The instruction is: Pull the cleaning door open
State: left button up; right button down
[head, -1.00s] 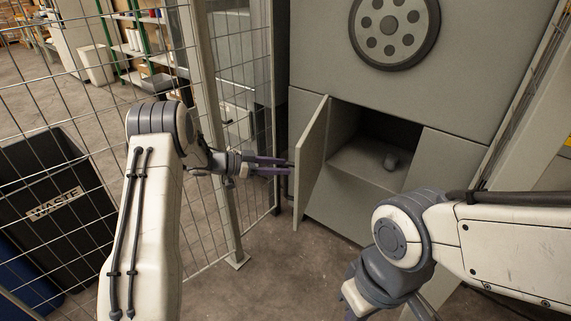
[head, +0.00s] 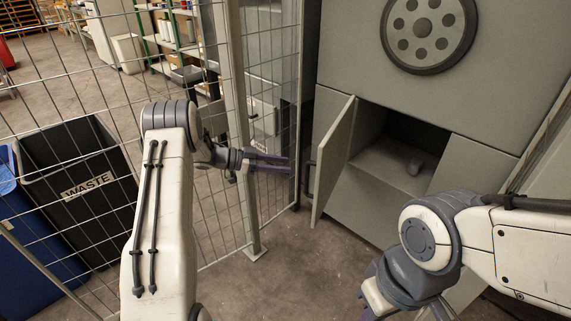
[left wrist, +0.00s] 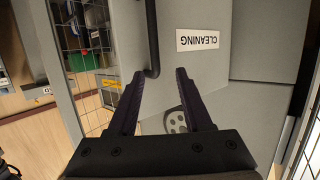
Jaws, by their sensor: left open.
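The cleaning door (head: 335,160) is a grey panel, hinged and standing well open from the grey machine. Its dark bar handle (head: 309,180) is on the outer face. In the left wrist view the handle (left wrist: 152,40) and the upside-down CLEANING label (left wrist: 199,40) show on the door. My left gripper (head: 287,163) is open and empty, with its fingertips a little left of the handle and apart from it.
A wire mesh fence (head: 225,190) with a post stands left of the machine, close to my left arm. A black WASTE bin (head: 75,165) stands behind it. The floor before the door is clear.

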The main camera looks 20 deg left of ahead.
jog(key=shift+r+p, duration=0.3)
